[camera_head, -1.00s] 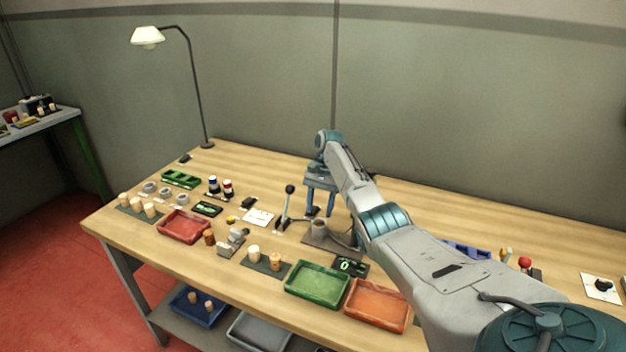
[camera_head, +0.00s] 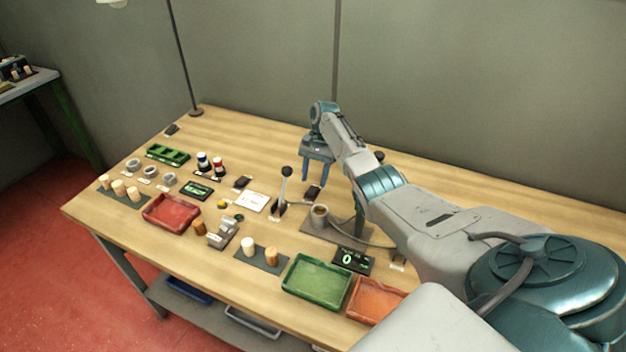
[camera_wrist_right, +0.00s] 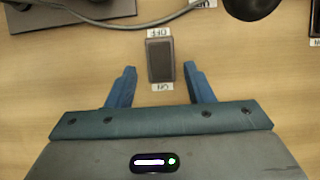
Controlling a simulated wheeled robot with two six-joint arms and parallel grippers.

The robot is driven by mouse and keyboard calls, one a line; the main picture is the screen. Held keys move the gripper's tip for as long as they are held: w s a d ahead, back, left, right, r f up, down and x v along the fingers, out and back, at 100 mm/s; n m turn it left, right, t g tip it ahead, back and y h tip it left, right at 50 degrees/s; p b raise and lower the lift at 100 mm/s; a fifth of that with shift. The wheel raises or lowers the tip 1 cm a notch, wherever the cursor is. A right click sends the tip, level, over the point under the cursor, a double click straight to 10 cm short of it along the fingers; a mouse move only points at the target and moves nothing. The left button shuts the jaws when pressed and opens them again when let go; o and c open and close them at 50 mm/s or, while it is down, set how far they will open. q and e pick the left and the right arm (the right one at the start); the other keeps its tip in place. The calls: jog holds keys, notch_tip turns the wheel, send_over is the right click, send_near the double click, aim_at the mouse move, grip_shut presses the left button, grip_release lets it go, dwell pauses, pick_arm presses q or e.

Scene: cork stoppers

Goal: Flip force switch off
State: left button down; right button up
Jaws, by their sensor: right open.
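A black rocker switch (camera_wrist_right: 160,60) lies on the wooden table in the right wrist view, with an OFF label at its upper end and an ON label at its lower end. No label naming it as the force switch is readable. It also shows in the head view (camera_head: 313,192) as a small dark block. My right gripper (camera_wrist_right: 160,69) is open and empty. In the wrist view its two blue fingers lie left and right of the switch's lower part. In the head view the right gripper (camera_head: 318,183) appears above and behind the switch. My left gripper is not in view.
A lever with a black knob (camera_head: 286,172) stands left of the switch. A grey base plate with a cup (camera_head: 319,213) and a cable is in front. A digital display (camera_head: 352,259), green tray (camera_head: 317,279) and orange tray (camera_head: 375,301) lie nearer the front edge.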

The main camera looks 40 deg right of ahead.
aim_at(312, 191)
jog(key=shift+x, duration=1.1)
jog(key=shift+a+f, duration=0.15)
jog(key=shift+f, duration=0.2)
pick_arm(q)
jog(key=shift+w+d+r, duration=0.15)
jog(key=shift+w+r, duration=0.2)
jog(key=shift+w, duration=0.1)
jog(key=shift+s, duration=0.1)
